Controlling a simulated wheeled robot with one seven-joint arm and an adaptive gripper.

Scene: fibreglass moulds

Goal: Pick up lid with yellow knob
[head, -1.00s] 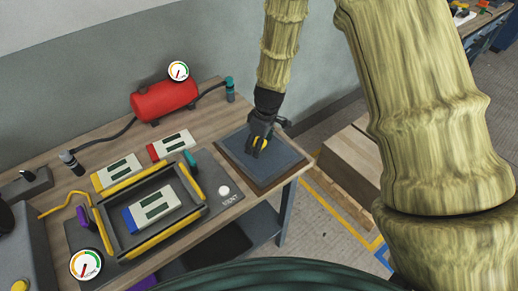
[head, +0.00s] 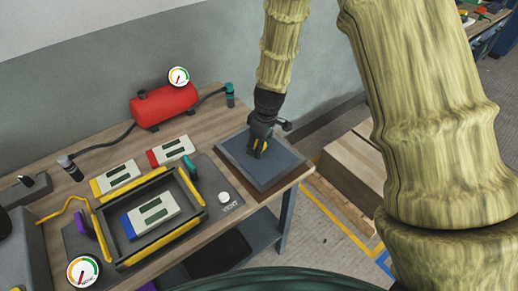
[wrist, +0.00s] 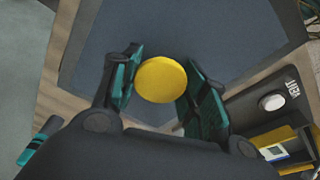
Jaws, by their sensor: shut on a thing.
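The lid is a dark blue-grey square plate (head: 283,163) at the right end of the workbench in the head view. It also fills the top of the wrist view (wrist: 220,35). Its round yellow knob (wrist: 162,80) stands between my fingers in the wrist view; in the head view the knob is partly hidden by them. My gripper (head: 260,151) points down over the middle of the lid and is shut on the knob. Whether the lid is clear of the surface below it I cannot tell.
Left of the lid are a panel with a white button (head: 223,197) and a dark tray with yellow edges (head: 165,251). A red tank (head: 165,104) with a gauge stands behind. Boxes on a pallet (head: 352,165) stand beyond the bench's right end.

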